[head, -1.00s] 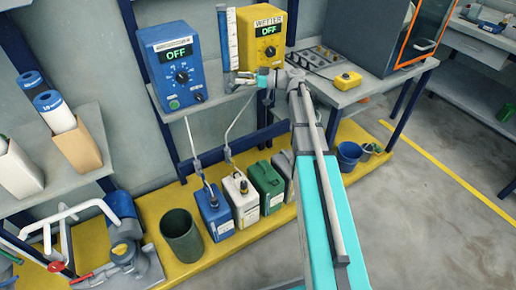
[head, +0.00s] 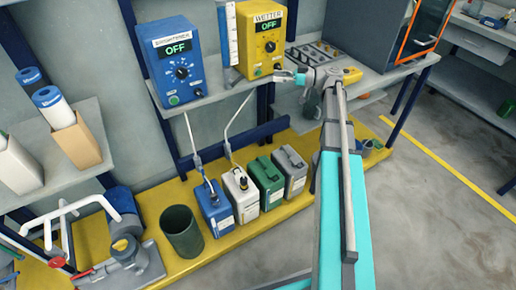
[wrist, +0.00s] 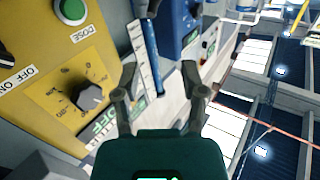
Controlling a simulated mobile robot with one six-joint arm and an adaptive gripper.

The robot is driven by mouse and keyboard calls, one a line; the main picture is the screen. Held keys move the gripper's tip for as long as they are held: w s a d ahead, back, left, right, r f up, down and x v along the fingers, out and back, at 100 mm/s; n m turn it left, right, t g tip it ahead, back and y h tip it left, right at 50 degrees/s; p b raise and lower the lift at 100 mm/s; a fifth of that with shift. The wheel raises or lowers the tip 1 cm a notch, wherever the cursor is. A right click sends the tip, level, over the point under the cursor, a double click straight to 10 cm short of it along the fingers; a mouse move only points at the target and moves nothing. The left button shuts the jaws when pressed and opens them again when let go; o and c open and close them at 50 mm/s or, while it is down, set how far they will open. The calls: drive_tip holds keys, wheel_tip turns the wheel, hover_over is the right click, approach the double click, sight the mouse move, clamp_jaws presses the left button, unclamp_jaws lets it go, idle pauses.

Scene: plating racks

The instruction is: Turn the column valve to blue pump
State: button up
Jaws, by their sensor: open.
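The blue pump (head: 176,60) stands on the wall shelf, with its display reading OFF. It also shows at the top of the wrist view (wrist: 178,22). The yellow pump labelled WETTER (head: 262,38) stands to its right, also reading OFF; its knob (wrist: 90,97) shows in the wrist view. A white graduated column (head: 228,35) stands between the pumps, also seen in the wrist view (wrist: 143,58). I cannot make out the column valve. My gripper (head: 280,76) is open and empty, in front of the yellow pump's lower edge. In the wrist view its fingers (wrist: 161,82) stand apart.
Blue, white, green and grey jugs (head: 243,195) stand on the yellow platform (head: 165,266) below. A dark green bin (head: 182,232) is to their left. A grey bench (head: 372,82) with a dark cabinet is to the right. Clear floor (head: 440,220) lies at the right.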

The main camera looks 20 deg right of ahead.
drive_tip(key=s+a+f+m+g+h+p, duration=0.55)
drive_tip(key=s+a+f+m+h, duration=0.35)
drive_tip(key=s+a, duration=0.5)
drive_tip(key=s+f+m+g+h+p, duration=0.1)
drive_tip(key=s+m+h+p, duration=0.1)
drive_tip(key=s+h, duration=0.5)
drive_tip(key=shift+s+f+m+h, duration=0.15)
drive_tip(key=shift+s+m+h, duration=0.15)
drive_tip(key=shift+s+m, duration=0.35)
idle(0.3)
drive_tip(key=shift+w, duration=0.15)
wheel_tip(320, 180, up, 13)
drive_tip(key=p, duration=1.4)
drive_tip(key=shift+r, duration=0.2)
